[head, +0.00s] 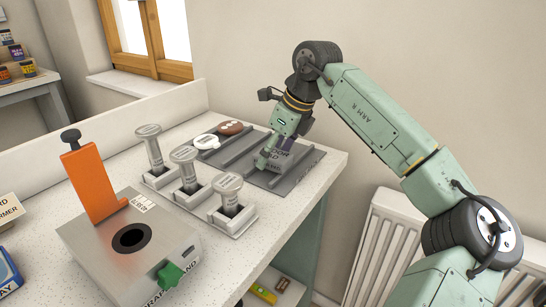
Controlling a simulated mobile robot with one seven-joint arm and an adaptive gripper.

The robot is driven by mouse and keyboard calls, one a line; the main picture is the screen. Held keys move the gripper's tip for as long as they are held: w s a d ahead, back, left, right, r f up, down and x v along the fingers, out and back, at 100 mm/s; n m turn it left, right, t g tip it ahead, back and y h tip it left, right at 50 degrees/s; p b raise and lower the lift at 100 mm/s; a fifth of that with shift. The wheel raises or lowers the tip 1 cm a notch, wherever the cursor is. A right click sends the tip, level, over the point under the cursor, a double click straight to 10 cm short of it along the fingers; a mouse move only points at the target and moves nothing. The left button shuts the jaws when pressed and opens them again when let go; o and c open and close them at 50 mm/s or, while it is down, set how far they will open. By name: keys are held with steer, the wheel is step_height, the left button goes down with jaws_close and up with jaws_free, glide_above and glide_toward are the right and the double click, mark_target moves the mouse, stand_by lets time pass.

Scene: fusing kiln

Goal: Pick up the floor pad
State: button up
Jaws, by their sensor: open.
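The floor pad (275,156) is a dark grey piece with pale lettering, partly readable as "OOR PAD". It lies on a grey ribbed tray (262,178) near the right end of the worktop. My gripper (273,154) points down over it from above, with its fingers open around or just above the pad. The fingers hide part of the pad, and I cannot tell whether they touch it.
A white round piece (206,142) and a brown oval piece (231,128) lie left of the pad. A metal box (130,245) with an orange upright (95,183) stands nearer. The worktop (300,190) is bare toward its right edge.

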steer(key=shift+f, duration=0.25)
stand_by(0.5)
steer(key=shift+c, duration=0.5)
steer(key=c, duration=0.9)
